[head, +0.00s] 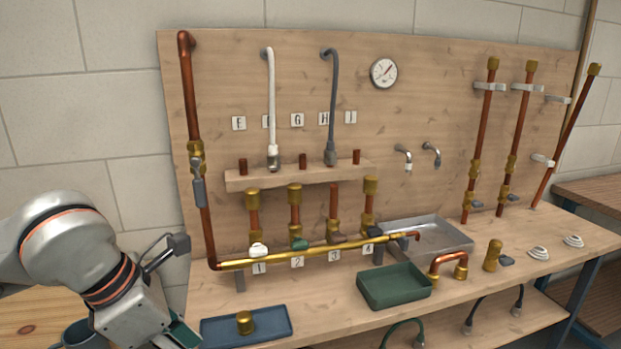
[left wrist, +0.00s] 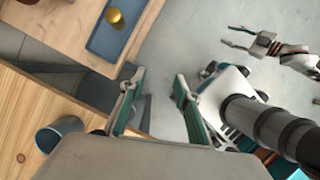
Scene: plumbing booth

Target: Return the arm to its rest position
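My left arm (head: 60,245) comes in at the lower left of the head view, beside the workbench's left end. My left gripper (left wrist: 158,82) has its two fingers well apart with nothing between them, above the floor in the left wrist view. In the head view its end (head: 182,335) is mostly cut off by the lower edge. My right gripper (left wrist: 236,37) shows at the upper right of the left wrist view, away from the bench. Its fingers look apart and empty. The right arm is outside the head view.
A blue tray (head: 215,332) with a brass fitting (head: 245,322) lies at the bench's front left, close to my left gripper. A wooden surface (left wrist: 18,125) with a blue-grey cup (left wrist: 58,134) is at left. A green bin (head: 394,289) and copper pipework (head: 190,110) stand farther right and back.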

